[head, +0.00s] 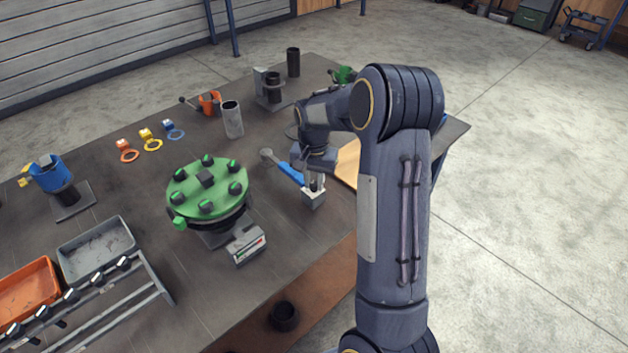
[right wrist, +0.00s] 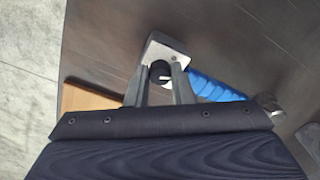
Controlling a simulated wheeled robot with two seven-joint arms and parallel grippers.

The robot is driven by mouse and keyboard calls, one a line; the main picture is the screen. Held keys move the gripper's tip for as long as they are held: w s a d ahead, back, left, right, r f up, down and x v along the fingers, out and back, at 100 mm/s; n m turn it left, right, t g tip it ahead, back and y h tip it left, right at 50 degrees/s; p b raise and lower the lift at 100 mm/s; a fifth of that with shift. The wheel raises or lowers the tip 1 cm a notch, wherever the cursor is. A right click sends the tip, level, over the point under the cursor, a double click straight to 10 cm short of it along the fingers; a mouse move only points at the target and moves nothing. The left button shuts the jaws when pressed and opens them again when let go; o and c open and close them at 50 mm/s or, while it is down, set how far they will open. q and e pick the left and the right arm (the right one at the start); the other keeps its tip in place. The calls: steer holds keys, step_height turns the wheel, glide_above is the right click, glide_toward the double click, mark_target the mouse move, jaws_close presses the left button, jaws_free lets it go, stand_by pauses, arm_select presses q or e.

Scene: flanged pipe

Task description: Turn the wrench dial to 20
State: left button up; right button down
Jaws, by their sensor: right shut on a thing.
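The torque wrench has a blue ribbed handle (head: 291,173) and lies on the dark table. The handle also shows in the right wrist view (right wrist: 217,90), where the wrench runs toward a metallic head at lower right. At the near end of the handle is a grey metal block (head: 313,201). A round black dial (right wrist: 159,71) with a light mark sits there between my fingers. My right gripper (right wrist: 160,82) is shut on the dial. In the head view my right gripper (head: 315,184) points down over the block. Any numbers are too small to read. My left gripper is not in view.
A green flange (head: 190,196) with several black bolts stands left of the wrench, beside a small grey gauge box (head: 247,245). A wooden board (head: 347,165) lies right of my gripper. A grey cylinder (head: 232,119) stands behind. Trays and a rack fill the lower left.

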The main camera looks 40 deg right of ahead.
stand_by(0.4)
steer(key=c, duration=1.3)
jaws_free()
steer(key=shift+o, duration=0.2)
